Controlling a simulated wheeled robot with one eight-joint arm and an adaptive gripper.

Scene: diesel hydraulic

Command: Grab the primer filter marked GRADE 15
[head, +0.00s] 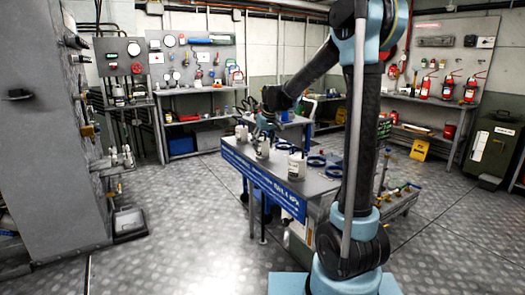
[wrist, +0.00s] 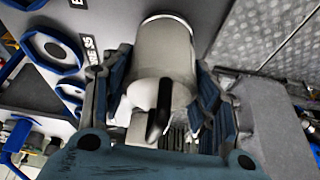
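Several pale canister-like filters stand on the grey bench in the head view, one at the front (head: 297,165), one in the middle (head: 263,148) and one at the back left (head: 242,133). My gripper (head: 265,126) is over the bench near the middle and back ones. In the wrist view, a pale cylinder (wrist: 165,52) with a dark pointed part stands between the spread fingers of my gripper (wrist: 162,85). The fingers flank it closely; whether they press on it cannot be told. No GRADE 15 marking is readable. A label beside the cylinder (wrist: 92,50) appears to end in 95.
Blue-rimmed rings lie on the bench, one showing in the wrist view (wrist: 52,50). The bench has a blue front panel (head: 262,182). A grey cabinet (head: 50,130) stands at the left, and a yellow sign (head: 419,150) at the right. Open floor lies in front.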

